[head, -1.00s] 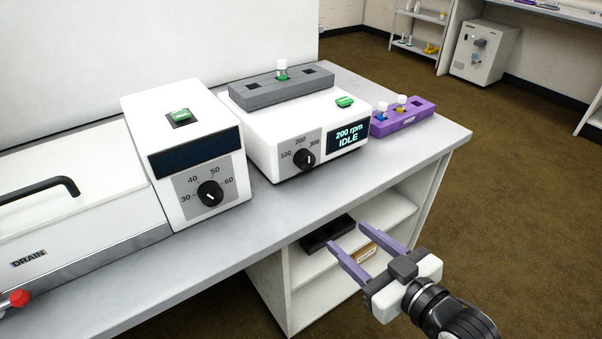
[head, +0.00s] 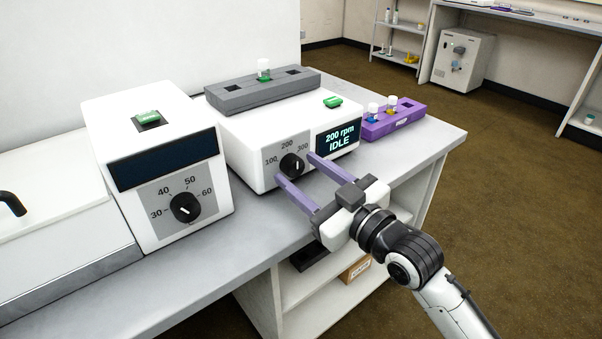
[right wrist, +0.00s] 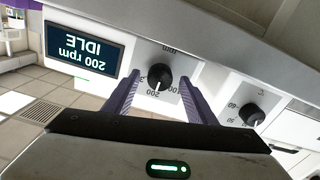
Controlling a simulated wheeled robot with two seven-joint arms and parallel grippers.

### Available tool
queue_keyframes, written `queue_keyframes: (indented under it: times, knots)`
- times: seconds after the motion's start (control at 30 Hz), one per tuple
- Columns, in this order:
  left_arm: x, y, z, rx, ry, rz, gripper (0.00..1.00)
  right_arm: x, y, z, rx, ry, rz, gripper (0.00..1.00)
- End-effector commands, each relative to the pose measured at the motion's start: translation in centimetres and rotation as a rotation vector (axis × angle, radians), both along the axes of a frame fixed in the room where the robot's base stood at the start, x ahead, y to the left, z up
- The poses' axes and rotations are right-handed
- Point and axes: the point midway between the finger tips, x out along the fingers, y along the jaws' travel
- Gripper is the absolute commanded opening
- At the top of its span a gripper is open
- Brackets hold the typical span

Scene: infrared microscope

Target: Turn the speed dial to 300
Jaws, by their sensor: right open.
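The speed dial (head: 292,165) is a black knob on the front of the white shaker (head: 255,150), with marks 100, 200 and 300. Its white pointer is at 200. The display (head: 339,137) beside it reads "200 rpm IDLE". My right gripper (head: 294,166) is open, its two purple fingers in front of the shaker, one on each side of the dial. In the right wrist view the dial (right wrist: 159,77) shows between the fingertips, with a gap on both sides, so the fingers appear not to touch it. My left gripper is not in view.
A second white device (head: 160,170) with a similar knob (head: 186,208) stands to the left. A grey tube block (head: 262,92) sits on the shaker. A purple rack (head: 394,124) with tubes stands at the right. The bench front (head: 215,285) is clear.

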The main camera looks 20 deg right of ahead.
Motion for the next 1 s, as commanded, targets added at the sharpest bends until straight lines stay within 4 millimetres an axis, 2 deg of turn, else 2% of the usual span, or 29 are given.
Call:
queue_keyframes:
  times: [0.1,0.37,0.43,0.63,1.0]
  knots:
    - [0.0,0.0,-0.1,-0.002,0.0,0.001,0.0,0.6,0.2,0.0,-0.001,0.0,0.0,0.51]
    - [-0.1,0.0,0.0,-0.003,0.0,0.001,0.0,0.8,0.3,0.0,0.0,0.001,0.0,0.51]
    - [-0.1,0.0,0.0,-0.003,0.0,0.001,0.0,0.8,0.3,0.0,0.0,0.001,0.0,0.44]
    - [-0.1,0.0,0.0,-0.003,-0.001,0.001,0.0,0.8,0.3,0.0,0.0,0.001,0.0,0.1]
    - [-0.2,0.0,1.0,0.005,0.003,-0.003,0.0,0.7,0.3,0.2,0.055,0.024,-0.001,0.1]
